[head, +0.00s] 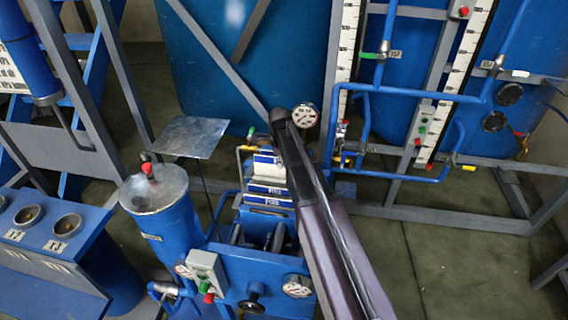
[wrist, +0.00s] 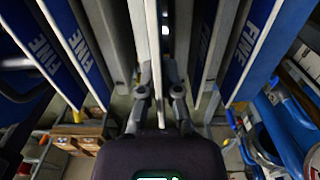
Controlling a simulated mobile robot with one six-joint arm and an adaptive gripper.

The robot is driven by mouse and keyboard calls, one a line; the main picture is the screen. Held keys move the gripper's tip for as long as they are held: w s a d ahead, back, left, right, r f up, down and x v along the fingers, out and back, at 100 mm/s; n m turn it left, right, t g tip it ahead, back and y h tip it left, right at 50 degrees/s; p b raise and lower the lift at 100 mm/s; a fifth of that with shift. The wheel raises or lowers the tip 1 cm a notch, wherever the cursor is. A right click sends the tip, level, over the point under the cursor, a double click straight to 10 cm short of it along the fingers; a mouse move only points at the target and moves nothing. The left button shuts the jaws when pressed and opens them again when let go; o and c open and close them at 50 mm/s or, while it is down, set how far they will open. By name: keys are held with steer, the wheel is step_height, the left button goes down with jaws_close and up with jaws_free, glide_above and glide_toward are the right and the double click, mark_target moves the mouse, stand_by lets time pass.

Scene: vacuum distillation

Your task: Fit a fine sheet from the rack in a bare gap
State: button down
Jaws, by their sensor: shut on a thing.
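In the wrist view my gripper (wrist: 159,80) has its two fingers closed around the lower edge of a thin upright pale sheet (wrist: 153,35). Its face is seen edge-on, so I cannot read a label on it. Blue sheets marked FINE with white edges stand on its left (wrist: 70,45) and on its right (wrist: 250,45), with grey plates between. In the head view blue-and-white labelled sheets (head: 268,190) stand in a row beside my arm. My arm hides the gripper and the held sheet there. I cannot make out a bare gap clearly.
A blue unit (head: 262,270) with a gauge (head: 297,286), a black knob and a switch box stands in front of the sheets. A blue cylinder (head: 165,215) and a flat metal plate (head: 188,137) are on the left. Blue pipework (head: 400,92) is behind on the right. Floor at right is clear.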

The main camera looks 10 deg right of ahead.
mark_target(281, 172)
steer(key=shift+f+b, duration=1.95)
steer(key=shift+f, duration=0.3)
steer(key=c, duration=0.7)
jaws_free()
steer(key=shift+w, duration=0.15)
